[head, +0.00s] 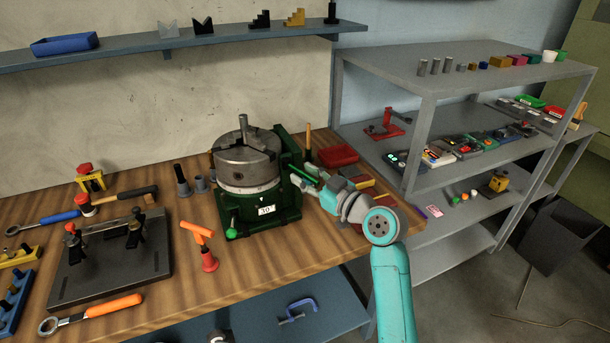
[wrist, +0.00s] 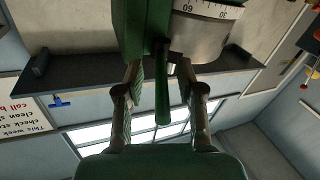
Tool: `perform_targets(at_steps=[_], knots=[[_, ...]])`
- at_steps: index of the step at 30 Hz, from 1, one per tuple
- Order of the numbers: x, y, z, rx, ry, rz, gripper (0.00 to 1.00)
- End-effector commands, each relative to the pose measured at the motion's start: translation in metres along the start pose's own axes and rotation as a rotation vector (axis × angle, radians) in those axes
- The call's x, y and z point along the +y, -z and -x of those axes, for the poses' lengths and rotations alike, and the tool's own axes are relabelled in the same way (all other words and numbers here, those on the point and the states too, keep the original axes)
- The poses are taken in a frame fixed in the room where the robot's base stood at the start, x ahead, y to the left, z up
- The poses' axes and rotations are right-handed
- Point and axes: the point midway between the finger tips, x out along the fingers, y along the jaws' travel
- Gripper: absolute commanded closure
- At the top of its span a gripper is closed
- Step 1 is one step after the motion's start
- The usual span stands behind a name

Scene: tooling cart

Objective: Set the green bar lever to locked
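The green rotary table (head: 285,205) stands on the wooden bench with a grey round chuck (head: 246,160) on top. In the wrist view, the green bar lever (wrist: 162,98) hangs from the green housing (wrist: 140,25), pointing toward my palm. My gripper (wrist: 162,85) is open, one finger on each side of the lever, with a visible gap on both sides. In the head view, my gripper (head: 308,178) is at the right side of the rotary table, and its fingers partly hide the lever there. I cannot read any locked marking.
A second lever with a green knob (head: 232,226) is at the table's front left. A red tray (head: 337,155) lies behind my gripper. A grey shelf unit (head: 430,90) is to the right.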

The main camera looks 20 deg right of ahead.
Motion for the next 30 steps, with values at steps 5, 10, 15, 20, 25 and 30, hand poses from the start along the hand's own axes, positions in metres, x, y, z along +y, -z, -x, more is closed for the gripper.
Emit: perform_targets(at_steps=[5,10,15,20,25,30], knots=[[0.001,0.0,0.028,0.0,-0.003,0.0,0.62],[0.001,-0.001,0.063,-0.001,-0.004,-0.001,0.62],[0.001,-0.001,0.092,-0.001,-0.005,0.001,0.62],[0.001,-0.001,0.109,-0.001,-0.003,0.0,0.62],[0.0,0.0,0.114,0.0,-0.001,0.0,0.62],[0.0,0.0,0.114,0.0,-0.001,0.0,0.62]])
